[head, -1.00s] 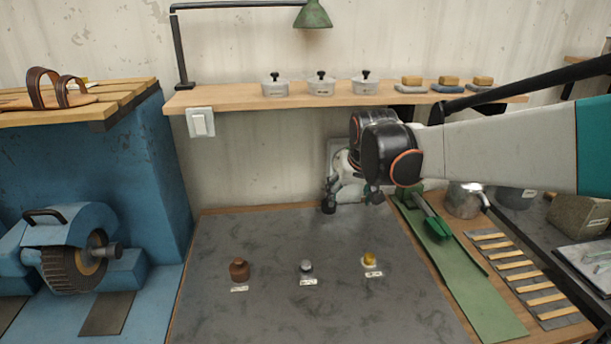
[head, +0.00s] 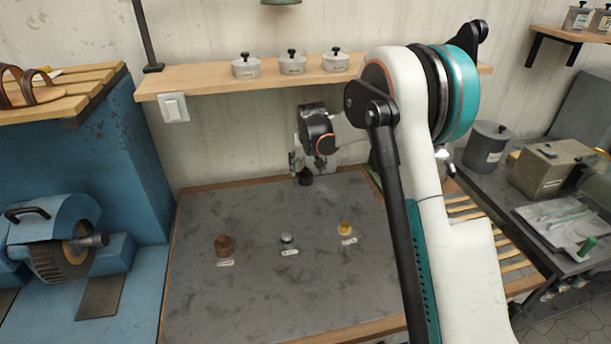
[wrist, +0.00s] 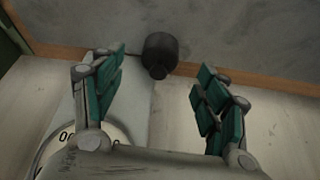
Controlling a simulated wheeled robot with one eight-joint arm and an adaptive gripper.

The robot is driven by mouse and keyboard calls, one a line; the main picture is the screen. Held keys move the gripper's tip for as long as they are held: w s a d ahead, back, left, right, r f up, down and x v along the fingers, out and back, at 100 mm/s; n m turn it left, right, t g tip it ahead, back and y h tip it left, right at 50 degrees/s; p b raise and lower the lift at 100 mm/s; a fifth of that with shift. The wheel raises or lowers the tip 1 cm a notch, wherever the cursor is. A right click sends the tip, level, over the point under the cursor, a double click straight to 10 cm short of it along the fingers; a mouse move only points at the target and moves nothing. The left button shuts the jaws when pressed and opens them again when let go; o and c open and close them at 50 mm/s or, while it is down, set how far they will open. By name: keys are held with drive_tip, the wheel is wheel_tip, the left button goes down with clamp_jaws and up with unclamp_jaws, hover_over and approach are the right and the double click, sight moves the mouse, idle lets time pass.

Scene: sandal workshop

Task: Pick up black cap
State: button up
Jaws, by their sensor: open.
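The black cap (wrist: 160,52) is a small dark knob-like piece at the far edge of the grey work surface. In the head view it shows as a dark shape (head: 305,178) just below my gripper (head: 300,163). In the wrist view my gripper (wrist: 160,80) is open and empty, with teal-padded fingers on either side of the cap. The cap lies between and slightly beyond the fingertips, with visible gaps to both. I cannot tell how far it is from the fingertips in depth.
A shelf (head: 200,88) with lidded pots hangs above. A white panel with a dial (wrist: 75,140) shows under the left finger.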

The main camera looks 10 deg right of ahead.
sight(306, 171)
drive_tip(key=x, duration=0.2)
drive_tip(key=b+x, duration=0.1)
drive_tip(key=x, duration=0.1)
drive_tip(key=b+x, duration=0.1)
drive_tip(key=x, duration=0.1)
drive_tip(key=shift+w, duration=0.35)
drive_tip(key=c, duration=1.1)
